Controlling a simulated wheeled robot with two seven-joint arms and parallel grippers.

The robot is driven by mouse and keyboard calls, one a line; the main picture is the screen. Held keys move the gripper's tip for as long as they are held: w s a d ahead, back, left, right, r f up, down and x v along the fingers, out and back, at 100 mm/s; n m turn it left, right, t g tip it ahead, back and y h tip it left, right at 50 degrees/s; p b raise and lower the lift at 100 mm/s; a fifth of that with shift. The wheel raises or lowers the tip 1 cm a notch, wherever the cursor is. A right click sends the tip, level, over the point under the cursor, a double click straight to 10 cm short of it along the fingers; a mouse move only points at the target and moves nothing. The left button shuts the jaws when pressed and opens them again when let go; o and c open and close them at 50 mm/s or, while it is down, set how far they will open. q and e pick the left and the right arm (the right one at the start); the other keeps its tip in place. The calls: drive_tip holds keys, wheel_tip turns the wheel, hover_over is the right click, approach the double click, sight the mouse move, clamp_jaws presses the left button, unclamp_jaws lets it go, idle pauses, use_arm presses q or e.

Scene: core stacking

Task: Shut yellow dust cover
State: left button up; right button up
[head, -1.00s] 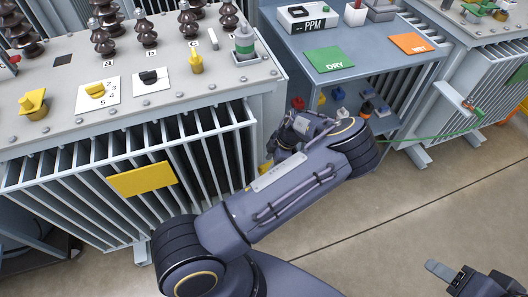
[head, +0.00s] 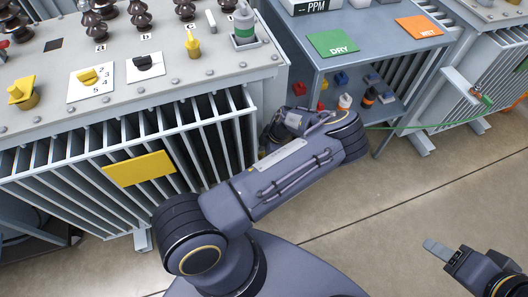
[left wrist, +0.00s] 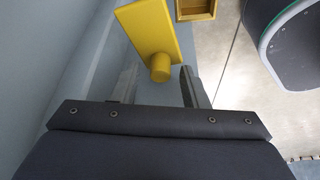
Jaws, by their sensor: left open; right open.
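A yellow plate with a round yellow knob (left wrist: 160,67), which looks like the dust cover (left wrist: 148,28), shows at the top middle of the left wrist view. It stands out beside a blue-grey wall. A shallow yellow frame with a brown inside (left wrist: 196,9) is just right of it, partly cut off. My left gripper (left wrist: 158,88) is open, with the knob just beyond and between its fingertips. I cannot tell whether they touch. In the head view my left forearm hides most of this spot. My right gripper (head: 444,254) is open and empty at the lower right, over the floor.
A grey transformer (head: 60,150) with fins and a flat yellow plate (head: 139,168) stands at left. A blue-grey bench (head: 375,50) with a green DRY card (head: 333,43) and an orange WET card (head: 418,27) stands behind. A green cable (head: 415,128) runs right.

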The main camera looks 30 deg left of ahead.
use_arm(q)
clamp_jaws()
idle(0.3)
